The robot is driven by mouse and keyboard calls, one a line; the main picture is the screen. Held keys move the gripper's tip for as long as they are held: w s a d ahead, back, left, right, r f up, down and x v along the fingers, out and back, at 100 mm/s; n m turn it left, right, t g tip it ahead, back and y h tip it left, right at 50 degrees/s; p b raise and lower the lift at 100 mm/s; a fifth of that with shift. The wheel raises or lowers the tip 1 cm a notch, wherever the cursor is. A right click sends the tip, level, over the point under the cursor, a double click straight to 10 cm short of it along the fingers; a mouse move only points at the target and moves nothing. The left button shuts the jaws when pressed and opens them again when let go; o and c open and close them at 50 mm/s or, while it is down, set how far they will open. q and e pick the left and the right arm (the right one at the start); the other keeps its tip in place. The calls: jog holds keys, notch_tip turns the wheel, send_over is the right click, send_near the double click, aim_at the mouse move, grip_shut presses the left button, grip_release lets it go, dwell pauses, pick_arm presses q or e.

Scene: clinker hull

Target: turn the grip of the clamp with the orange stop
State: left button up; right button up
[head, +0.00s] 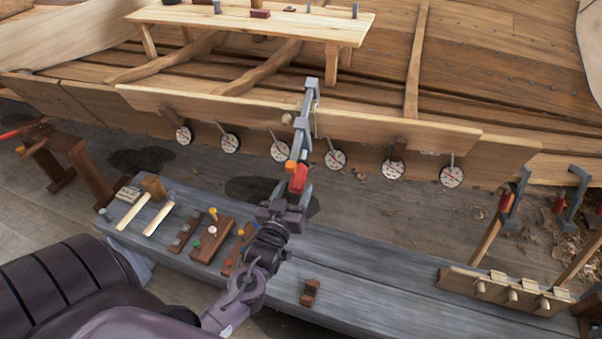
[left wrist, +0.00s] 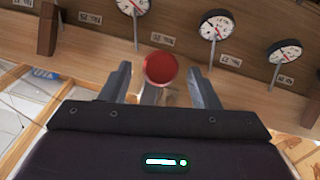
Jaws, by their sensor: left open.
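The clamp (head: 304,122) is a grey bar fixed upright at the edge of the hull plank, with an orange stop (head: 291,166) low on it. Its red grip (head: 299,179) hangs at the lower end. My left gripper (head: 292,191) is just below the grip, pointing up at it. In the left wrist view the grip's round red end (left wrist: 160,69) lies between the two spread fingers, with gaps on both sides. The left gripper is open. How deep the grip sits between the fingers is hard to tell. My right gripper is not in view.
Several round dials (head: 336,159) hang along the plank (head: 380,130). A grey bench (head: 345,262) below holds mallets (head: 154,188), wooden blocks with coloured pegs (head: 212,240) and a small brown block (head: 310,292). Other clamps (head: 573,200) stand at the right.

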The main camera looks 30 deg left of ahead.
aim_at(300, 178)
pick_arm(q)
jog(key=x, duration=0.4)
jog(key=shift+w+a, duration=0.1)
jog(key=shift+w, duration=0.4)
jog(key=shift+p, duration=0.3)
jog(key=c, duration=1)
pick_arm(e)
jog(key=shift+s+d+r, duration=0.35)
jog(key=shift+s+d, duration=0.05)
